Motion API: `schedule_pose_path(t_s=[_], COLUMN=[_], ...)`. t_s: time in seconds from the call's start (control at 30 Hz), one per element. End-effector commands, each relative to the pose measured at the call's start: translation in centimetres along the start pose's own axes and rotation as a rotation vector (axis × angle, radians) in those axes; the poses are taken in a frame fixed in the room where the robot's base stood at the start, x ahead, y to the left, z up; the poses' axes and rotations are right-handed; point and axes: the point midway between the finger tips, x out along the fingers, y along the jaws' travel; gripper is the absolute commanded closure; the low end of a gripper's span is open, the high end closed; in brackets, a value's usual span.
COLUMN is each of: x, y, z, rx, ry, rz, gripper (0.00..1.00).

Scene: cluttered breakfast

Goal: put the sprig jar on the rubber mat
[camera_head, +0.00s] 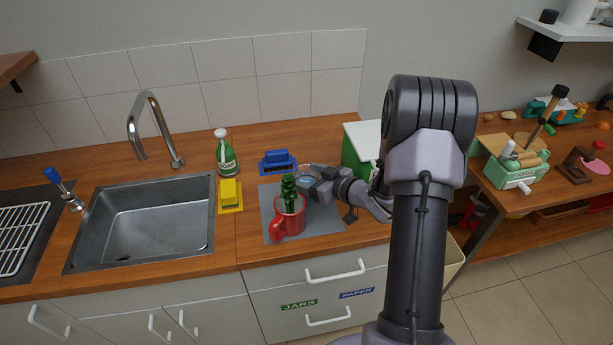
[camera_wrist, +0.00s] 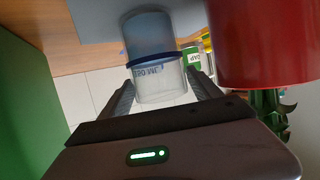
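A clear jar with a blue band and printed lettering (camera_wrist: 160,78) stands between the two fingers of my gripper (camera_wrist: 161,82) in the wrist view. The fingers lie close along both its sides; whether they press on it is unclear. A grey mat (camera_head: 270,232) lies on the counter right of the sink, and its grey surface shows beyond the jar in the wrist view (camera_wrist: 95,22). My gripper (camera_head: 306,180) is at the mat's back right in the head view, where the jar is hard to make out. No sprig shows clearly in the jar.
A red mug (camera_head: 288,222) with a green plant (camera_head: 289,187) rising from it stands on the mat, close beside my gripper. A green box (camera_head: 357,150) is to the right.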

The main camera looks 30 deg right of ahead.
Motion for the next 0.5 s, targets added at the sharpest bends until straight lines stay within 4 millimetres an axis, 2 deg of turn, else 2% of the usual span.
schedule_pose_path(t_s=[0.17,0.4,0.5], x=[-0.9,-7.7,-10.0], y=[0.1,0.1,0.1], z=[-0.5,-0.8,-0.7], rx=[0.001,0.003,0.003], ry=[0.0,-0.001,0.0], rz=[0.001,0.005,0.004], gripper=[0.27,0.27,0.27])
